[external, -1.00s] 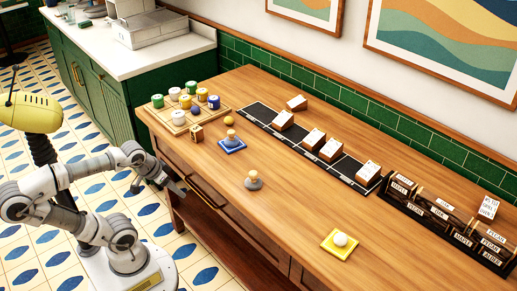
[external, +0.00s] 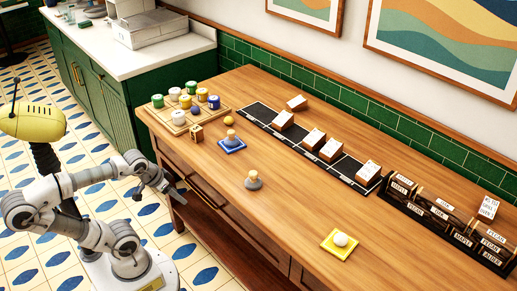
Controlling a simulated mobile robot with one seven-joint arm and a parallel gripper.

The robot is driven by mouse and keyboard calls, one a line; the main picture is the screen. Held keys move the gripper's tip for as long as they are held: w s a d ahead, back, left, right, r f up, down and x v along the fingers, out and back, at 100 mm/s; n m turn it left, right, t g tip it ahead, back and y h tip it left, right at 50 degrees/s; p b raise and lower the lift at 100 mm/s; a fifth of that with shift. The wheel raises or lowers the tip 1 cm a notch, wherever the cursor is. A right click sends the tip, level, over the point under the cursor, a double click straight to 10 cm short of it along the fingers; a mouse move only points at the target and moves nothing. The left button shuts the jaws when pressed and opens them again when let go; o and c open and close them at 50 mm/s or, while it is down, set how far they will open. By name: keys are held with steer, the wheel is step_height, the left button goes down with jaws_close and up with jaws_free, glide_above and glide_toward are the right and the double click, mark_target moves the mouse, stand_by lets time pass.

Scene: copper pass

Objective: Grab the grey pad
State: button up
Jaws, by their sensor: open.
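The grey pad (external: 254,183) is a round grey disc with a light wooden knob on top. It stands upright on the wooden counter, near the front edge in the middle. My gripper (external: 182,194) is at the counter's front edge, left of the grey pad and apart from it. It is open, with nothing seen between its fingers. The fingers are small and dark in this view.
A similar knobbed piece (external: 231,137) sits on a blue square (external: 236,148) behind the grey pad. A small wooden cube (external: 196,133) and a jar tray (external: 166,117) stand left. Counter around the pad is clear.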

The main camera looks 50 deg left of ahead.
steer(key=shift+o, duration=0.2)
stand_by(0.4)
steer(key=w+d+r+m+g+p, duration=0.2)
steer(key=w+d+r+m+p, duration=0.2)
steer(key=w+r+p, duration=0.65)
steer(key=w+d+r+m+g+p, duration=0.2)
steer(key=w+d+r+m+p, duration=0.4)
steer(key=r+p, duration=0.6)
steer(key=m+g+p, duration=0.2)
steer(key=p, duration=0.4)
glide_above(253, 173)
steer(key=a, duration=0.1)
steer(key=f, duration=1.1)
steer(key=shift+w+f, duration=0.25)
steer(key=shift+s+d+f, duration=0.1)
steer(key=shift+d+f, duration=0.15)
steer(key=shift+f, duration=1.05)
steer(key=shift+s+d+f, duration=0.1)
steer(key=shift+d+f, duration=0.1)
steer(key=shift+f, duration=1.1)
jaws_close()
